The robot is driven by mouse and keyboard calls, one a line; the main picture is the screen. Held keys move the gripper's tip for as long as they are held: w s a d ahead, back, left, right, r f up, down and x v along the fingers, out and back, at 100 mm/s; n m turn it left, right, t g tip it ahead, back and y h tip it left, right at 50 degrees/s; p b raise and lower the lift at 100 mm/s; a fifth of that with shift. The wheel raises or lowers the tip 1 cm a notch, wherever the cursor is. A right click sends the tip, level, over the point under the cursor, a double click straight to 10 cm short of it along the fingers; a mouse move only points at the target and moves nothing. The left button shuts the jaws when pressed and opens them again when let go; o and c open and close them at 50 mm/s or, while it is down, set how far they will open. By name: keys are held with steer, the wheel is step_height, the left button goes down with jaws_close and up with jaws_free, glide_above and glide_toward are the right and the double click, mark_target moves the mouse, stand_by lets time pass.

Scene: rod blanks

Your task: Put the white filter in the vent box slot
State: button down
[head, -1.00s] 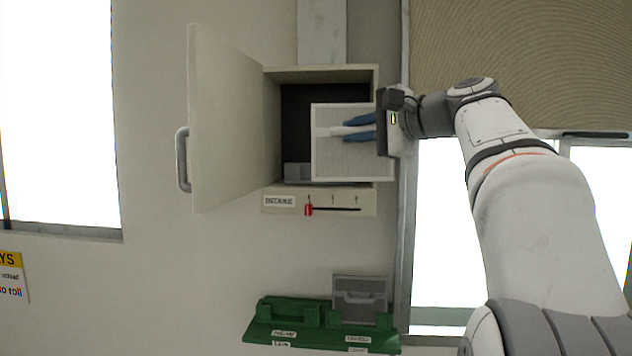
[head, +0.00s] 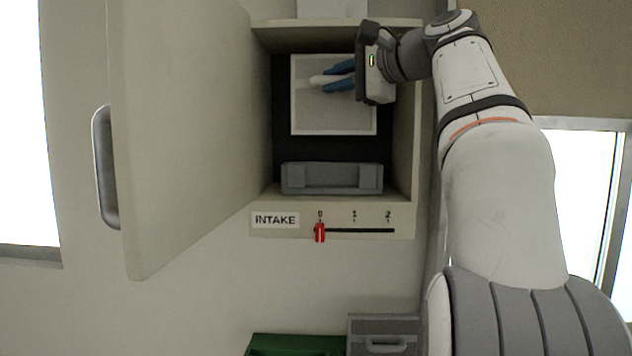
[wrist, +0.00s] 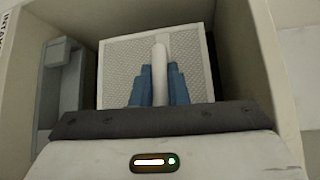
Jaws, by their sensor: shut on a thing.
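The white filter (head: 340,112) is a square mesh panel with a pale frame and a white grip bar. In the head view it shows inside the opening of the vent box (head: 404,140), above a grey slotted holder (head: 332,178) on the box floor, with a dark gap between them. My gripper (head: 338,78), with blue fingers, is shut on the filter's grip bar. In the wrist view the filter (wrist: 120,65) fills the middle, the blue fingers (wrist: 158,85) clasp the bar, and the grey holder (wrist: 65,90) is to the left.
The vent box door (head: 190,130) stands open on the left, with a handle. An INTAKE label (head: 275,220) and a red slider (head: 319,233) at 0 are under the opening.

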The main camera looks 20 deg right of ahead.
mark_target(317, 119)
steer(key=f, duration=0.3)
steer(key=f+b, duration=0.1)
steer(key=f, duration=0.2)
steer(key=shift+w+a+f, duration=0.1)
steer(key=shift+w, duration=0.1)
steer(key=shift+f, duration=1.85)
steer(key=c, duration=1.4)
jaws_free()
steer(key=b+v, duration=0.3)
steer(key=v, duration=0.9)
steer(key=shift+f, duration=0.1)
